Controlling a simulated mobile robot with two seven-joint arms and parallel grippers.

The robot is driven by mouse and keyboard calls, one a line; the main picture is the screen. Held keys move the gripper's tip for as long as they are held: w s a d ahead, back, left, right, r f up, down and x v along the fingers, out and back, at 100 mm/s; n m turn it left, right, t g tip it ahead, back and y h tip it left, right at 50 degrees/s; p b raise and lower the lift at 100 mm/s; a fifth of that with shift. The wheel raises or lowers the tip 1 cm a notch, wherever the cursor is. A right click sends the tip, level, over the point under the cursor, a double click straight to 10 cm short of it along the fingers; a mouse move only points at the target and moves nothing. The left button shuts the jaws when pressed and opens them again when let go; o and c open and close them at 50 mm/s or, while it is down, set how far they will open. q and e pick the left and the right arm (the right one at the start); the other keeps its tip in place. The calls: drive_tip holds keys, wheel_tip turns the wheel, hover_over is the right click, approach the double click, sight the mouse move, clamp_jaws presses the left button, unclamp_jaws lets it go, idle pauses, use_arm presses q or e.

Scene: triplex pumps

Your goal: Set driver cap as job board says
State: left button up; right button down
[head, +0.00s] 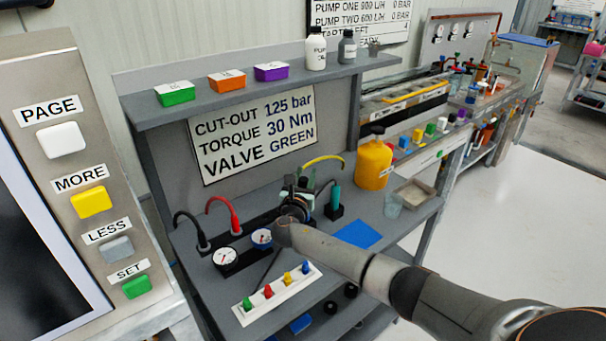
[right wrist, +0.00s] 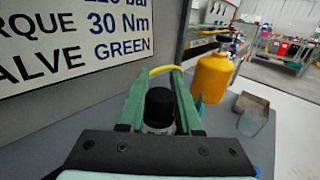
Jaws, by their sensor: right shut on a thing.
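The job board (head: 255,130) on the bench's back panel reads CUT-OUT 125 bar, TORQUE 30 Nm, VALVE GREEN; part of it also shows in the right wrist view (right wrist: 75,40). My right gripper (head: 298,186) is over the bench, below the board. Its green fingers (right wrist: 159,85) are shut around a black-topped round part (right wrist: 159,104) with a pale body below. I cannot tell whether this is the driver cap. A teal upright tool (head: 336,198) stands in a black block just right of the gripper. My left gripper is not in view.
Two gauges (head: 225,256) and a white strip (head: 277,294) with coloured knobs lie in front of the gripper. Red (head: 222,208) and black hoses rise at left. A yellow bottle (head: 373,165) stands to the right. A PAGE/MORE/LESS/SET button panel (head: 60,90) stands at far left.

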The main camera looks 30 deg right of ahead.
use_arm(q)
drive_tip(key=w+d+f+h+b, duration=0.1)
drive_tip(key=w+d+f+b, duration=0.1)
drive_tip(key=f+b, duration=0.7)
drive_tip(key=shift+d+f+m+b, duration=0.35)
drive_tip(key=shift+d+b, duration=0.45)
drive_tip(key=shift+b, duration=1.05)
use_arm(e)
drive_tip(key=shift+s+d+m+g+h, duration=0.15)
drive_tip(key=shift+s+m+g+h, duration=0.15)
drive_tip(key=shift+m+g+h, duration=0.95)
drive_tip(key=shift+s+d+m+g+h, duration=0.15)
drive_tip(key=shift+s+m+g+h, duration=0.25)
drive_tip(key=shift+m+g, duration=1.5)
drive_tip(key=shift+s+d+m+g+h, duration=0.2)
drive_tip(key=shift+m+g+h, duration=0.65)
drive_tip(key=shift+g, duration=1.5)
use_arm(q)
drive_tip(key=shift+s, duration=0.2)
use_arm(e)
drive_tip(key=c, duration=0.6)
unclamp_jaws()
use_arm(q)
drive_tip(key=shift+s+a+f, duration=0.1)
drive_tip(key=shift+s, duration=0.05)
